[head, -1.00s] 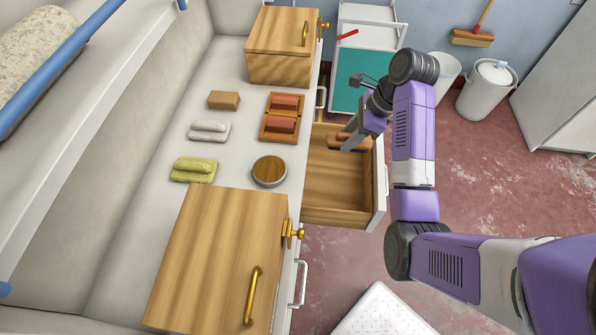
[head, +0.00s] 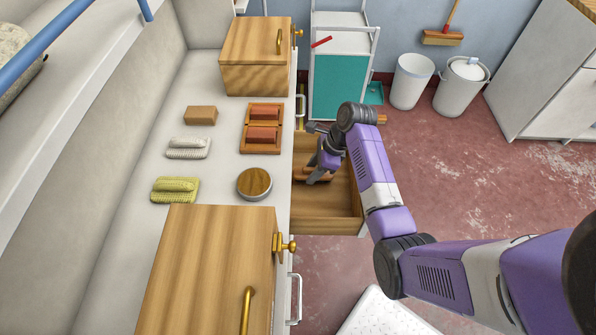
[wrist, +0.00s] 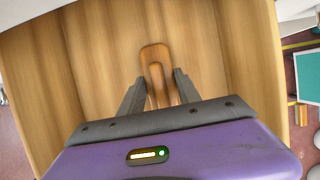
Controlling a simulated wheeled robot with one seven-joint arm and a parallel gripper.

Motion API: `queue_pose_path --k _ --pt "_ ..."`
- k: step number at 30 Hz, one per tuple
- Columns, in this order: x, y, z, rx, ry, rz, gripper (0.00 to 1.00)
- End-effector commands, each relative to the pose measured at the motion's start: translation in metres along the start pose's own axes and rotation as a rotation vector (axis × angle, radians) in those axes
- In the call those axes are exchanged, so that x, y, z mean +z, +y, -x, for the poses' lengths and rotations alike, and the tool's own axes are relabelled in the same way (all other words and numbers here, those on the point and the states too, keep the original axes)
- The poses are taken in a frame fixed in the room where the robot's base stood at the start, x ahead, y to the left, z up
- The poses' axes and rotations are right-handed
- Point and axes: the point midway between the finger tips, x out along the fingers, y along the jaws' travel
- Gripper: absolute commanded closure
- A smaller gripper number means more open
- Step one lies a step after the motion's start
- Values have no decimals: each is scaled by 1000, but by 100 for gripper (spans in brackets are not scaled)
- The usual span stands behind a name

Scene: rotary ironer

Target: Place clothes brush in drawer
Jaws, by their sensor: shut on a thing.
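The clothes brush (wrist: 155,55) is brown wood with a rounded end and a long raised middle. My gripper (wrist: 158,82) is shut on it, one finger on each side. In the head view the brush (head: 327,178) is inside the open drawer (head: 325,207), toward its far end, with my gripper (head: 318,176) reaching down over it and partly hiding it. The drawer is pale wood and pulled out from under the counter. The wrist view shows the bare drawer floor (wrist: 95,60) around the brush. I cannot tell whether the brush touches the floor.
The counter holds a round wood-topped tin (head: 254,184), red-brown blocks in a tray (head: 263,133), a tan block (head: 201,115), and grey (head: 188,148) and yellow (head: 175,189) folded cloths. A white-and-teal trolley (head: 339,82) stands beyond the drawer. The drawer's near half is clear.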

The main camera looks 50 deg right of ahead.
Motion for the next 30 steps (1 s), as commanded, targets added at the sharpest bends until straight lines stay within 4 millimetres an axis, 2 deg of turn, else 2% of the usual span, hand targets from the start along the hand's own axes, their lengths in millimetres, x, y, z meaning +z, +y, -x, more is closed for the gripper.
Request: queue_pose_path --k 5,13,16,27,28,30 --pt "9 0 -3 0 0 1 98" --pt "44 0 -18 1 0 1 98" --pt "37 0 -27 0 1 -2 98" --pt "36 0 -31 0 0 0 98" --pt "36 0 -31 0 0 0 55" --pt "36 0 -31 0 0 0 41"
